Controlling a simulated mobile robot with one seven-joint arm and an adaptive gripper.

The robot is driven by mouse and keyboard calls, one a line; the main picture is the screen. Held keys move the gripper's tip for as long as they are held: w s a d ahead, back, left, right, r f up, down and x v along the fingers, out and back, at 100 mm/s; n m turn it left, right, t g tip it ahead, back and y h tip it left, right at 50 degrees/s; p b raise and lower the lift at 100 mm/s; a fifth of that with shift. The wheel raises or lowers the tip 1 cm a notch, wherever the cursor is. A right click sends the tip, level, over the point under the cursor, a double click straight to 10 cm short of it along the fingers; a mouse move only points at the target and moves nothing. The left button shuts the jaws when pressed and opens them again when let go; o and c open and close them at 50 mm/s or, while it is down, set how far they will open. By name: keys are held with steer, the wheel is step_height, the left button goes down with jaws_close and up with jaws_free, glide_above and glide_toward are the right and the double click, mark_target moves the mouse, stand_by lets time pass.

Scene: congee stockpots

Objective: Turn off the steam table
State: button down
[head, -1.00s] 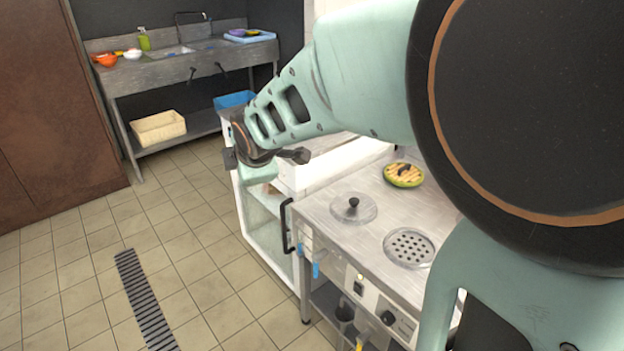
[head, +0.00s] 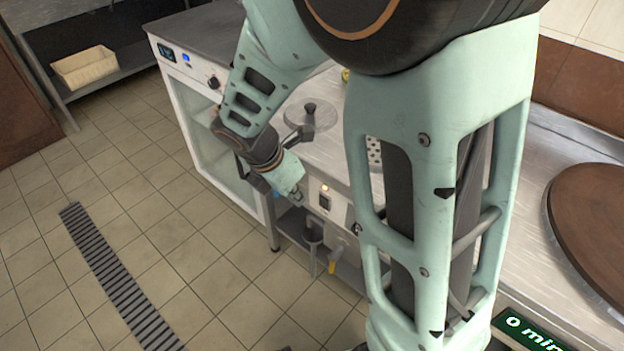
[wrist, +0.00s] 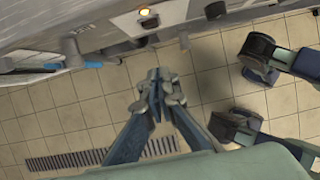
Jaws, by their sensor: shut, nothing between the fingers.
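The steel counter with a round lidded well (head: 312,115), which looks like the steam table, has a front panel with a lit amber indicator (head: 325,187) and a dark rocker switch (head: 324,202). In the wrist view the lit indicator (wrist: 144,11) and the switch (wrist: 149,22) show at the top, with a dark knob (wrist: 215,10) to their right. My gripper (wrist: 160,84) is shut and empty, apart from the panel and below the switch in that view. In the head view my gripper (head: 298,194) is just left of the switch; its fingertips are hard to make out.
A white cabinet (head: 180,110) with a small display and knob stands left of the counter. A blue-handled item (wrist: 88,64) hangs by the panel. A lower shelf (head: 300,235) holds dark utensils. A brown round lid (head: 595,225) lies at right. The tiled floor (head: 180,250) is open.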

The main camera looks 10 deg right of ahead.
mark_target(319, 199)
steer(key=w+d+f+b, duration=0.1)
steer(key=d+f, duration=0.1)
steer(key=f, duration=0.1)
steer(key=w+d+f+b, duration=0.2)
steer(key=f, duration=0.1)
steer(key=w+d+f+b, duration=0.1)
steer(key=d+f, duration=0.1)
steer(key=shift+w+f+b, duration=0.25)
steer(key=shift+f+b, duration=0.05)
steer(key=shift+f, duration=0.1)
stand_by(0.3)
steer(key=shift+w+d+r+p, duration=0.15)
steer(key=shift+d+r+p, duration=0.2)
steer(key=shift+p, duration=0.3)
steer(key=shift+a+f, duration=0.1)
steer(key=shift+f, duration=0.2)
steer(key=shift+r, duration=0.15)
